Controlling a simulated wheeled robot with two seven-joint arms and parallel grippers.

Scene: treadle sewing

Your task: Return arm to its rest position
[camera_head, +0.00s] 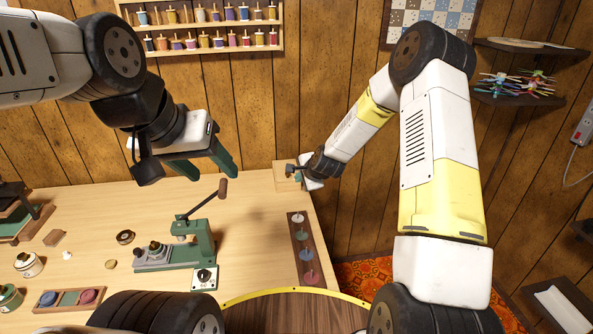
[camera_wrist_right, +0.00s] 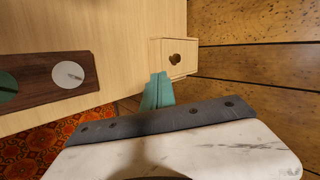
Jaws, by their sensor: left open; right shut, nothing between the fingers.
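My left gripper (camera_head: 205,160) hangs above the back of the table at the left of the head view. Its green fingers are spread apart and nothing shows between them. My right arm reaches far out, and its gripper (camera_head: 296,175) is small beside a pale wooden block (camera_head: 282,167) at the table's back right corner. In the right wrist view its teal fingers (camera_wrist_right: 157,92) are together and empty, close to the block (camera_wrist_right: 173,60), which has a dark hole. I cannot tell whether they touch it.
A green hand press (camera_head: 202,245) with a raised lever stands mid-table. A dark strip with colored discs (camera_head: 304,250) lies along the right edge. Small tins and a tray (camera_head: 70,300) sit at left. A thread rack (camera_head: 205,28) hangs on the wall. Bare tabletop (camera_head: 262,235) lies between.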

